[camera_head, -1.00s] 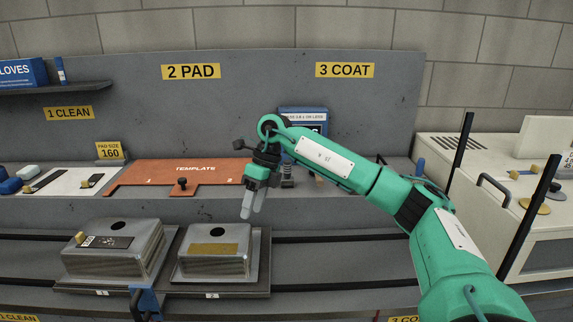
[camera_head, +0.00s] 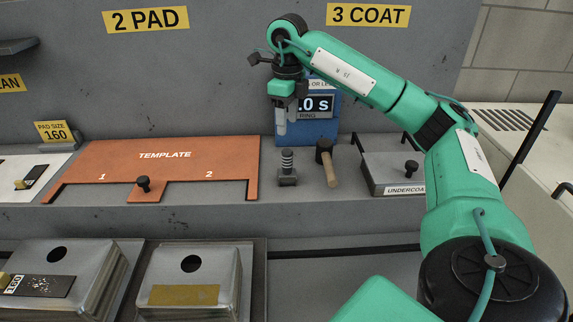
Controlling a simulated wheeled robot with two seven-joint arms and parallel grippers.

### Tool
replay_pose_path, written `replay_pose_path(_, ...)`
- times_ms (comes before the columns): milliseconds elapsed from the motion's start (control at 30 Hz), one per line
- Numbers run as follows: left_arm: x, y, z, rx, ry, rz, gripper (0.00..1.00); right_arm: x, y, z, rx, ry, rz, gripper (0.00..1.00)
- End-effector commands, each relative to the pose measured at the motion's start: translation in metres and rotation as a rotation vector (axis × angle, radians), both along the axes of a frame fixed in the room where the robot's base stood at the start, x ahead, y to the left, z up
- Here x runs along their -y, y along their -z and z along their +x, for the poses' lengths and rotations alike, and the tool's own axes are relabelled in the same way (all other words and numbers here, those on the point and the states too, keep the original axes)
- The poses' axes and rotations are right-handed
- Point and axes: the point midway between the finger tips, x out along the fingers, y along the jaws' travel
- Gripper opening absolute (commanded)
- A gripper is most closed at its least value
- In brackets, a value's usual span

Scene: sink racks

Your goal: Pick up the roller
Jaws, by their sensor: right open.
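A tool with a dark cylindrical head and a pale wooden handle, perhaps the roller (camera_head: 330,172), lies on the grey shelf with its handle pointing toward me. To its left stands a dark tool with a ribbed upright grip on a small base (camera_head: 287,167); I cannot tell for certain which one is the roller. My right gripper (camera_head: 281,130) points down above the ribbed tool, apart from it. It is open and empty, its fingers nearly overlapping in this view. My left gripper is out of view.
An orange template (camera_head: 165,172) with a black knob lies left of the tools. A blue box with a display (camera_head: 322,118) stands behind them. A lidded undercoat tray (camera_head: 385,172) sits to the right.

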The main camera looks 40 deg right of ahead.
Motion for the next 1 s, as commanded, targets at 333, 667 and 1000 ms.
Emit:
replay_pose_path(333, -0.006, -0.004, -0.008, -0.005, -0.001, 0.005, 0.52, 0.000, 0.062, -0.001, -0.004, 0.000, 0.000, 0.52)
replay_pose_path(667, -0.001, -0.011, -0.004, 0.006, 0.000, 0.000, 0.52, -0.001, 0.090, -0.002, -0.004, -0.001, 0.001, 0.52)
replay_pose_path(1000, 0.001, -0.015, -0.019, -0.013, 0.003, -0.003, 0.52, -0.001, 0.125, -0.001, 0.000, -0.001, 0.001, 0.52)
